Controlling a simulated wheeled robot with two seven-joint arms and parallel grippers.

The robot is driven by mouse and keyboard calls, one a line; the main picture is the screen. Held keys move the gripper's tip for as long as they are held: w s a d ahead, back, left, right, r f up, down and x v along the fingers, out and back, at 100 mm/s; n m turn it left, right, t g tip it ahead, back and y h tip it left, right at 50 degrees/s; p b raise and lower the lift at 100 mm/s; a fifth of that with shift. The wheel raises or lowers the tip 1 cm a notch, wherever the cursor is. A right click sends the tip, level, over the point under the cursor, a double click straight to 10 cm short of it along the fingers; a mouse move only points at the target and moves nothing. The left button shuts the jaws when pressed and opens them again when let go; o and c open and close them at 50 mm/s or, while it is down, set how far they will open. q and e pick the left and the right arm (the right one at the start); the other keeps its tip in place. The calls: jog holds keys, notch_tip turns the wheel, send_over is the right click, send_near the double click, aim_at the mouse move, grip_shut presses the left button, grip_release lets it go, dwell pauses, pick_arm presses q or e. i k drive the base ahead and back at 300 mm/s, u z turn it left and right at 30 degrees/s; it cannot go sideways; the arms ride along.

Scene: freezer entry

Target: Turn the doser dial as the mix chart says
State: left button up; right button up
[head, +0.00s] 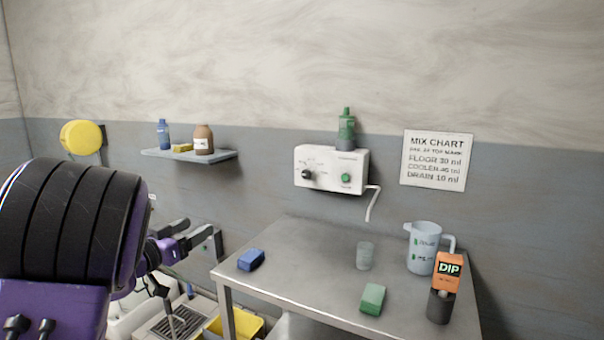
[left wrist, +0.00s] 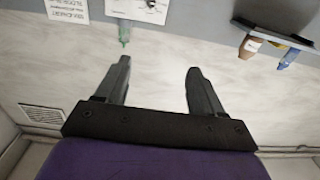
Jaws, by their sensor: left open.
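The white doser box (head: 331,170) is fixed to the wall above the table, with a black dial (head: 307,174) at its left and a green button (head: 346,178) at its right. A green bottle (head: 346,130) stands on top of it, and a spout hangs from its right side. The mix chart (head: 436,160) is on the wall to the right; it reads floor 30 ml, cooler about 45 ml, drain 10 ml. My left gripper (head: 197,232) is open and empty, left of the table and apart from the dial. The left wrist view also shows its open fingers (left wrist: 160,85). My right gripper is out of view.
The steel table (head: 300,258) holds a blue block (head: 251,260), a clear cup (head: 364,256), a green sponge (head: 373,298), a jug (head: 421,247) and an orange DIP box (head: 447,275). A wall shelf (head: 215,156) with bottles is at left. A yellow bucket (head: 250,325) stands below.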

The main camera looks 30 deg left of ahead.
aim_at(306, 174)
jog(key=i, duration=1.45)
jog(key=z, duration=0.05)
